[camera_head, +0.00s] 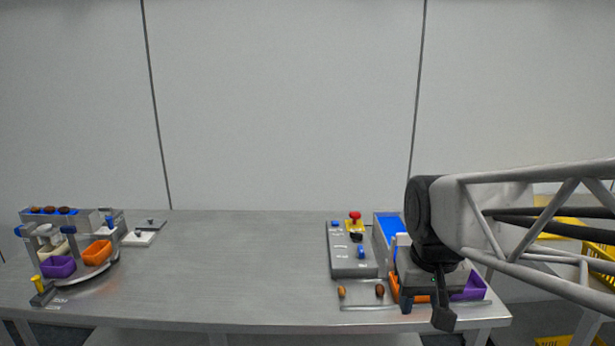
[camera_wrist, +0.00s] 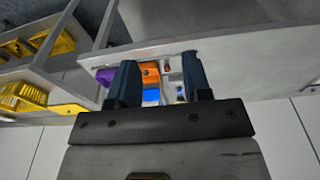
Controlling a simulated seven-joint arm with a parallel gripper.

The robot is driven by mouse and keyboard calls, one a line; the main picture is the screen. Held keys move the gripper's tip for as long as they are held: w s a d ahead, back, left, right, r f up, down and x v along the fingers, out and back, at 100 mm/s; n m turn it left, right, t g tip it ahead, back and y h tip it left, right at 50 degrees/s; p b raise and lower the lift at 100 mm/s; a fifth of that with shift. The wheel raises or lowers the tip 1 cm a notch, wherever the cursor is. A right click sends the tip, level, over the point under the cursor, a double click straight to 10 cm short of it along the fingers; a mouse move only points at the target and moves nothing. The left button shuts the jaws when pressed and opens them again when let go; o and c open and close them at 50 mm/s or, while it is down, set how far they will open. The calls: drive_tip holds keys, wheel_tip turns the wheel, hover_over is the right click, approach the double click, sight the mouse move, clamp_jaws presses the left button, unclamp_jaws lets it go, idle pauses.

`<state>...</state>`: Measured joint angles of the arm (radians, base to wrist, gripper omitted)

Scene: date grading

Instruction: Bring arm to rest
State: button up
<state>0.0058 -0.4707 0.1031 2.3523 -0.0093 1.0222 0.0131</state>
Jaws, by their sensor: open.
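My arm reaches in from the right in the head view. My gripper (camera_head: 425,310) hangs over the right end of the steel table (camera_head: 230,270), above an orange bin (camera_head: 395,288) and a purple bin (camera_head: 475,287), which it partly hides. The wrist view shows my gripper (camera_wrist: 160,85) with its two dark fingers apart and nothing between them. Beyond the fingers lie the orange bin (camera_wrist: 150,74) and the purple bin (camera_wrist: 105,76), with a gap of height I cannot judge.
A control box (camera_head: 350,250) with a red button (camera_head: 354,216) stands left of my gripper. Two dates (camera_head: 342,292) (camera_head: 380,290) lie in front of it. A round sorting stand (camera_head: 90,275) is at the far left. Yellow crates (camera_head: 600,255) sit at right. The table's middle is clear.

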drive_tip(key=s+f+t, duration=0.1)
drive_tip(key=s+f, duration=0.2)
drive_tip(key=s, duration=0.6)
drive_tip(key=shift+f, duration=0.35)
